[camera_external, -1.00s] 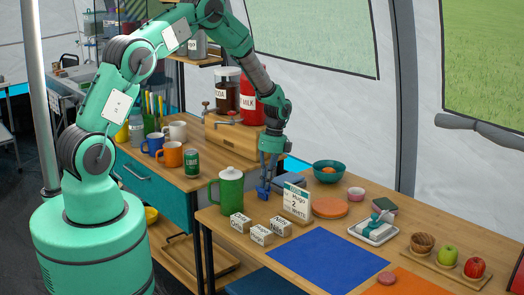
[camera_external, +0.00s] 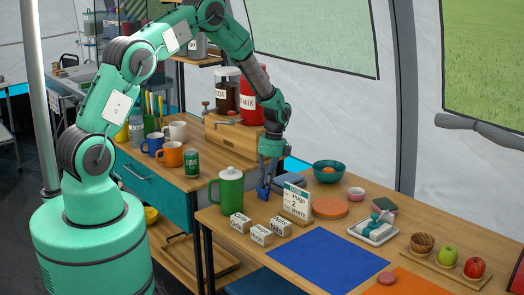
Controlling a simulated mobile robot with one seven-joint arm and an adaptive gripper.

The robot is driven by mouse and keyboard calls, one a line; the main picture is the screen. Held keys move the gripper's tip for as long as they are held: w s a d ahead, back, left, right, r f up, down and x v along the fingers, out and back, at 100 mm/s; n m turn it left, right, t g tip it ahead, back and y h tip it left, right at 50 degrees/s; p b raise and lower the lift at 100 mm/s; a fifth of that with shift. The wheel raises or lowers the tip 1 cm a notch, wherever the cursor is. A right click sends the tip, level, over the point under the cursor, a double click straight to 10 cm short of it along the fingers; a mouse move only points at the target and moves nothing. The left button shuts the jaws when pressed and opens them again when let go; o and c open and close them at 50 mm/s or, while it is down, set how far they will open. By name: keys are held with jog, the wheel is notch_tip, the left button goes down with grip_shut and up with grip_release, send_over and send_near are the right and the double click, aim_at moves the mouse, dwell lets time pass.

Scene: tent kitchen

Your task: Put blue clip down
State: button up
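A small blue clip (camera_external: 263,193) is at the fingertips of my gripper (camera_external: 265,183), at the back left part of the near wooden table. My gripper points down and appears shut on the clip. The clip is at or just above the table top; I cannot tell whether it touches. It is between the green lidded jug and the white calendar card. The fingers hide part of the clip.
The green jug (camera_external: 230,188) stands close on the left, the calendar card (camera_external: 297,202) close on the right. Several white label blocks (camera_external: 261,234) lie in front. A blue mat (camera_external: 328,260) is bare. A teal bowl (camera_external: 329,173) stands behind right.

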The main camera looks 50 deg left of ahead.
jog(key=shift+o, duration=0.9)
jog(key=shift+f, duration=0.15)
jog(key=shift+w+r, duration=0.1)
jog(key=shift+r, duration=0.15)
notch_tip(320, 180, up, 13)
jog(key=w+p, duration=0.2)
jog(key=shift+w+p, duration=0.2)
jog(key=shift+p, duration=0.2)
